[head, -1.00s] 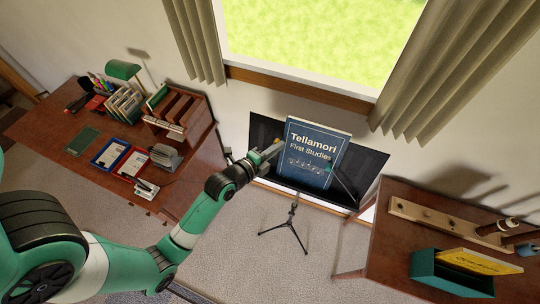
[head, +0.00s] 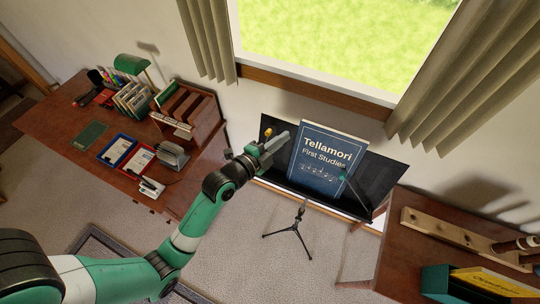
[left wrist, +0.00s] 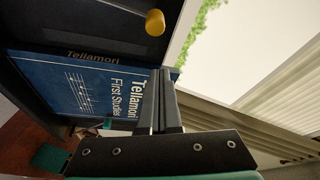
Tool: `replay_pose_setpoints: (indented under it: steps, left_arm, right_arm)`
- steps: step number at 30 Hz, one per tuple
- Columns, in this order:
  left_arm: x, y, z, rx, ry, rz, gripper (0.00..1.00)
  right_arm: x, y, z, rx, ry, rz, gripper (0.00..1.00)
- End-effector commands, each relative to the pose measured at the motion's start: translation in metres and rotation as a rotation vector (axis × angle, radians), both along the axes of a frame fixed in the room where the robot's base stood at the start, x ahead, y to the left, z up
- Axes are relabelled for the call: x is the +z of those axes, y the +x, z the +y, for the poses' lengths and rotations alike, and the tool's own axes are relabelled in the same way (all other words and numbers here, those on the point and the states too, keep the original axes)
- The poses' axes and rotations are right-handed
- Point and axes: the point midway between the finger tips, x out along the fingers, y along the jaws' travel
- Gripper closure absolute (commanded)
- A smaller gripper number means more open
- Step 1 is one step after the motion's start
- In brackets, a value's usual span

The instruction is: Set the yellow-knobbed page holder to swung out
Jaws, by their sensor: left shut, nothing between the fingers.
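The black music stand (head: 379,182) holds a blue book (head: 326,160) titled Tellamori First Studies. The yellow knob (head: 268,132) of the page holder is left of the book, clear of its cover. The left wrist view shows the yellow knob (left wrist: 155,22) apart from the book's left edge; the holder's arm is hard to make out. A teal knob (head: 342,177) is at the book's lower right. My left gripper (head: 283,140) is shut and empty, between the yellow knob and the book's left edge. My right gripper is not in view.
A wooden desk (head: 60,140) with a lamp, trays and racks stands on the left. A brown cabinet (head: 405,255) with a wooden rack and a teal box is on the right. The window and curtains are behind.

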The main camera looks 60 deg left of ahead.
Motion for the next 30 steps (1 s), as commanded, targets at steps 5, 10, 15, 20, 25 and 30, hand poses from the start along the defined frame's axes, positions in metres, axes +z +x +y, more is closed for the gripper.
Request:
replay_pose_setpoints:
  steps: [5,10,15,20,25,30]
  left_arm:
    - [0.004,-0.046,-0.008,0.002,-0.001,0.000,1.00]
    - [0.010,-0.079,-0.014,0.003,-0.001,0.001,1.00]
    - [0.014,-0.095,-0.018,0.001,0.000,0.000,1.00]
    - [0.015,-0.098,-0.018,0.001,0.000,0.001,1.00]
    - [0.015,-0.098,-0.018,0.001,0.000,0.000,1.00]
    - [0.015,-0.098,-0.018,0.001,0.000,0.000,1.00]
  right_arm:
    - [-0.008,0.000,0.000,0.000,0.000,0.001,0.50]
    - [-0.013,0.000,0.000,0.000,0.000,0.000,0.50]
    - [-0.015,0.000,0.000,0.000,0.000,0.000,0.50]
    - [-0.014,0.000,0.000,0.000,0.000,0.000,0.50]
    - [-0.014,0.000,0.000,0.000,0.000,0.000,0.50]
    - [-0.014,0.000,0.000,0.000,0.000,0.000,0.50]
